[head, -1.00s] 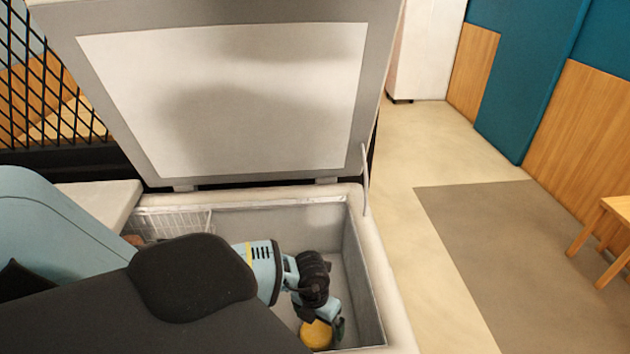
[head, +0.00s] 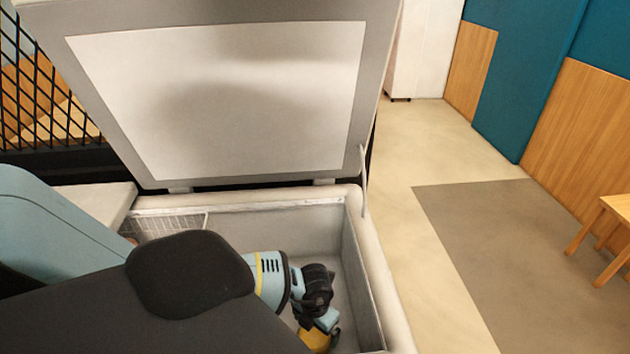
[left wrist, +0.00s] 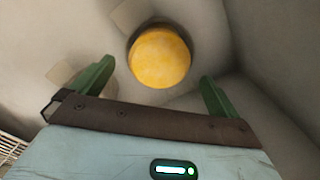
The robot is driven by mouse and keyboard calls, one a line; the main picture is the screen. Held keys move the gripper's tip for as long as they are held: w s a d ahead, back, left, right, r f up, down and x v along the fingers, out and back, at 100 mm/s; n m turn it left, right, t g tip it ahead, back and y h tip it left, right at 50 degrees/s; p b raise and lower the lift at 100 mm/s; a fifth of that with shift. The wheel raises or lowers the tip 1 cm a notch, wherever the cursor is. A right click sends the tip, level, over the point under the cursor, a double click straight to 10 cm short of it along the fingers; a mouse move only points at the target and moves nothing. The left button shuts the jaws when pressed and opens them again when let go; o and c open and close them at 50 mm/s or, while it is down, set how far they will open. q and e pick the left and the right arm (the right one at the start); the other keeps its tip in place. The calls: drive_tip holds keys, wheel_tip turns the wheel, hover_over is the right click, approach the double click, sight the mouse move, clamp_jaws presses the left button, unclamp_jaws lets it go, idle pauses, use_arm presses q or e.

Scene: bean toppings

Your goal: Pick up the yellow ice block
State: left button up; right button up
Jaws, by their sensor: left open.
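The yellow ice block (left wrist: 160,57) is a round yellow piece at the bottom of the chest freezer (head: 372,265). In the head view the ice block (head: 314,341) shows only in part, behind and below my left gripper (head: 324,328). In the left wrist view my left gripper (left wrist: 152,90) is open, with its two green fingers wide apart. The ice block lies ahead of the fingertips, roughly centred between them, and the fingers do not hold it. My right gripper is not in view.
The freezer lid (head: 215,95) stands open at the back. A white wire basket (head: 170,226) hangs inside at the left. The freezer's side walls rise close around my left arm. A wooden stool (head: 605,235) stands on the floor at the right.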

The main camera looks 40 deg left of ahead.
sight(315, 335)
use_arm(q)
wheel_tip(315, 335, down, 4)
drive_tip(key=shift+s+f+b, duration=0.1)
drive_tip(key=shift+b, duration=0.2)
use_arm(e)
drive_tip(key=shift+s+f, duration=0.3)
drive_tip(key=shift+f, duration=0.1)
use_arm(q)
drive_tip(key=shift+c, duration=1.3)
drive_tip(key=c, duration=1.1)
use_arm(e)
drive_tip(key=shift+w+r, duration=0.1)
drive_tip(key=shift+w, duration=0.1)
use_arm(q)
drive_tip(key=shift+o, duration=0.2)
wheel_tip(315, 335, up, 9)
drive_tip(key=shift+r+p, duration=0.2)
drive_tip(key=shift+p, duration=0.65)
drive_tip(key=shift+r, duration=0.4)
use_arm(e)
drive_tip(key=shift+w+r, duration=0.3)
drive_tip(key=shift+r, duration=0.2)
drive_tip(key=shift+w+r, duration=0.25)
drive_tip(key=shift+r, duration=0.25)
